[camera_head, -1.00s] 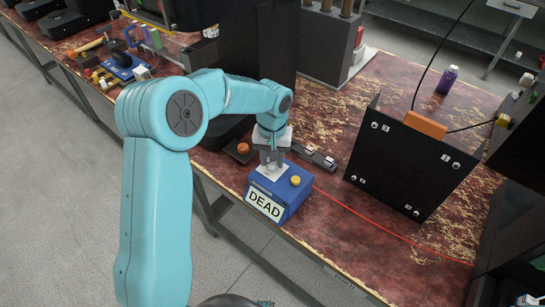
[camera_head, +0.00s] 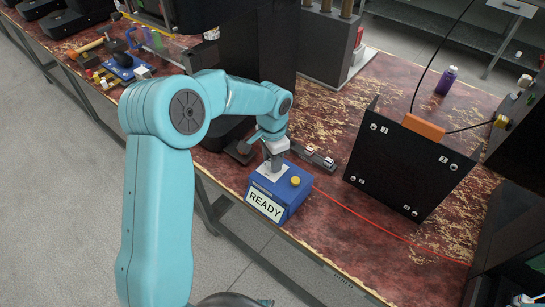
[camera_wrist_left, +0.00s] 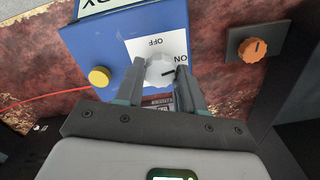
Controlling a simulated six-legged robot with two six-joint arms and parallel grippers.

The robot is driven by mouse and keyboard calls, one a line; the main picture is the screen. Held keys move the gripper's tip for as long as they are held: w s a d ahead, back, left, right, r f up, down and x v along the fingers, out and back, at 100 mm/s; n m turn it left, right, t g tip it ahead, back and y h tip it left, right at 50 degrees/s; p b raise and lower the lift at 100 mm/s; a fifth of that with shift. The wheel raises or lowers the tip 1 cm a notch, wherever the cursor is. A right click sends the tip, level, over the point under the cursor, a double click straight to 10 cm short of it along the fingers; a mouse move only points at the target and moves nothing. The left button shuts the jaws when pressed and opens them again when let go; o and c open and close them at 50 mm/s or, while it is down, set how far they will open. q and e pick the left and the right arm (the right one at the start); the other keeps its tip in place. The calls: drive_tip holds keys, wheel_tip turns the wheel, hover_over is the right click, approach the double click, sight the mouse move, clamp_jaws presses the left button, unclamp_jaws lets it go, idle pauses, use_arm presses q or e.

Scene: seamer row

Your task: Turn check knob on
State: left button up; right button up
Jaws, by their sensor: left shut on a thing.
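The check knob (camera_wrist_left: 158,72) is a light grey dial on a blue box (camera_head: 283,190). Its white plate (camera_wrist_left: 152,47) reads OFF and ON, and the knob's dark mark points toward ON in the left wrist view. The box's sloped front label (camera_head: 265,204) reads READY. My left gripper (camera_head: 274,166) reaches down onto the knob. Its two fingers (camera_wrist_left: 160,82) are shut on the knob from both sides. The knob is mostly hidden by the fingers in the head view. No right gripper can be made out.
A yellow button (camera_head: 295,181) is beside the knob on the box. An orange knob on a dark block (camera_wrist_left: 252,49) stands close by. A red cable (camera_head: 370,224) runs right across the worn red bench. A black panel (camera_head: 408,165) stands to the right.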

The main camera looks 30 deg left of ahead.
use_arm(q)
drive_tip(key=shift+w+r+m, duration=0.1)
drive_tip(key=shift+r+m, duration=0.05)
drive_tip(key=shift+m, duration=0.95)
drive_tip(key=o, duration=1)
wheel_tip(320, 180, up, 16)
drive_tip(key=shift+r+p, duration=0.15)
drive_tip(key=shift+p, duration=0.35)
drive_tip(key=shift+s, duration=0.2)
